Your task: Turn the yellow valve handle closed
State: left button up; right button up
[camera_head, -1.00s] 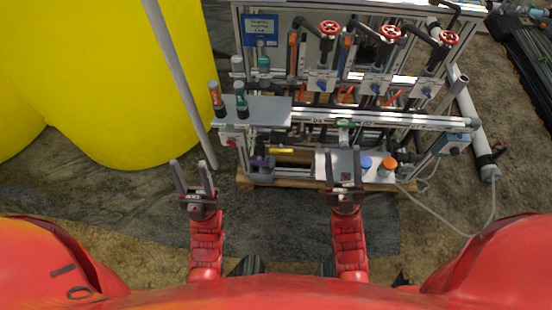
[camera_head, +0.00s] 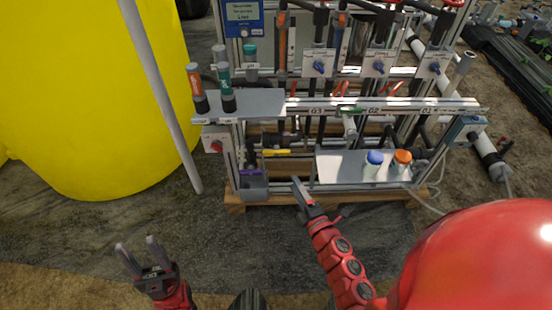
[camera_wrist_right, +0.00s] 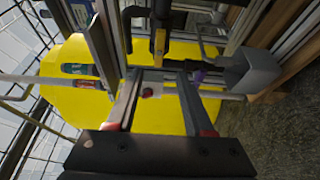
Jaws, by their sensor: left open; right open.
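The yellow valve handle (camera_head: 276,153) lies level, pointing sideways, on dark pipework low on the skid, left of the grey shelf. In the right wrist view the yellow handle (camera_wrist_right: 160,41) shows end-on, beyond and slightly above the gap between my fingertips. My right gripper (camera_head: 302,190) is open and empty, in front of the skid's lower edge, below and right of the handle and apart from it. Its two fingers (camera_wrist_right: 157,82) are spread in the wrist view. My left gripper (camera_head: 138,250) is open and empty over the ground at lower left, far from the skid.
A grey holder (camera_head: 253,187) with a purple part stands just below left of the handle. The grey shelf (camera_head: 340,170) carries a blue-capped bottle (camera_head: 373,163) and an orange-capped bottle (camera_head: 400,161). A slanted pole (camera_head: 160,95) and yellow tank (camera_head: 85,110) stand left. Ground before the skid is clear.

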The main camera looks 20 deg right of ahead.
aim_at(277, 155)
jog(key=w, duration=0.4)
jog(key=w+a, duration=0.1)
jog(key=w, duration=0.7)
jog(key=shift+w+a+b, duration=0.3)
jog(key=shift+w, duration=0.1)
grip_shut()
